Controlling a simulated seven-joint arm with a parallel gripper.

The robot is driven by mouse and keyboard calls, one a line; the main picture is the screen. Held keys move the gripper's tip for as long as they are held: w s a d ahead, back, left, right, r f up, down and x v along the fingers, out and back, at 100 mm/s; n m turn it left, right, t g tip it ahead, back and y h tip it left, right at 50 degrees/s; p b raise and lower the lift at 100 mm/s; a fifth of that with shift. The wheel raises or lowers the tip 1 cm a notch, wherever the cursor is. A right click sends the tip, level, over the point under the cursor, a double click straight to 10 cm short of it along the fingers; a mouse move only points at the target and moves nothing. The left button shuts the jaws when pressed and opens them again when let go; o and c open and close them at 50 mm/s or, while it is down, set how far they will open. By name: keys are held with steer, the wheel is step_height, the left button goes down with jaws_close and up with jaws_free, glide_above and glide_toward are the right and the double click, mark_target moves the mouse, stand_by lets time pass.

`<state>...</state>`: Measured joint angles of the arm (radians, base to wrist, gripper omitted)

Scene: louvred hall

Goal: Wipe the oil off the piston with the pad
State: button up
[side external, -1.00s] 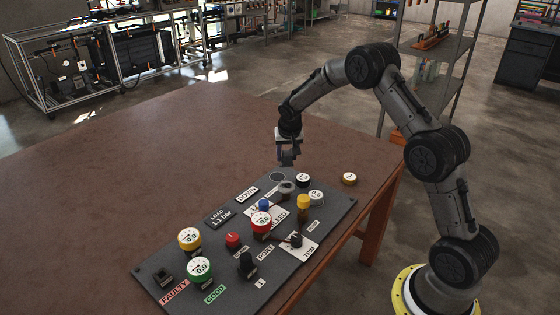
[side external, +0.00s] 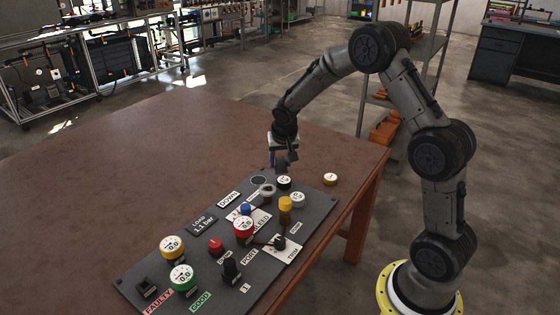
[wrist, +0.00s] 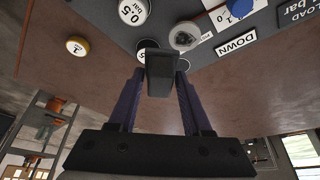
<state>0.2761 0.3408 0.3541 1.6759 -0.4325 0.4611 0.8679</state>
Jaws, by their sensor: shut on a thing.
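My gripper (side external: 285,160) is shut on a small dark block, which looks like the pad (wrist: 159,73); the wrist view shows it between the purple fingers. In the side view the gripper hangs above the far end of the dark panel. The short grey cylinder there looks like the piston (side external: 267,191); it also shows in the wrist view (wrist: 184,36), beyond the pad and to its right. Its top looks mottled grey, but I cannot make out the oil clearly. The pad appears apart from the piston.
The panel (side external: 150,277) carries yellow, green and red gauges, knobs and labels. White-topped discs (side external: 284,181) (side external: 297,199) stand close to the piston. A yellow-rimmed disc (side external: 330,179) lies on the brown table (side external: 120,150) beyond the panel. The table's left side is clear.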

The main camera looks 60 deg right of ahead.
mark_target(275, 190)
steer(key=c, duration=0.4)
steer(key=shift+w+a+r, duration=0.1)
steer(key=shift+w+a, duration=0.1)
steer(key=shift+a, duration=0.35)
steer(key=shift+w+a, duration=0.15)
steer(key=shift+a, duration=0.35)
steer(key=shift+c, duration=0.2)
steer(key=shift+f, duration=3.5)
steer(key=shift+w+f, duration=0.55)
jaws_close()
steer(key=shift+w, duration=2.45)
steer(key=shift+s, duration=3.1)
steer(key=shift+w+r, duration=0.1)
steer(key=shift+r, duration=4)
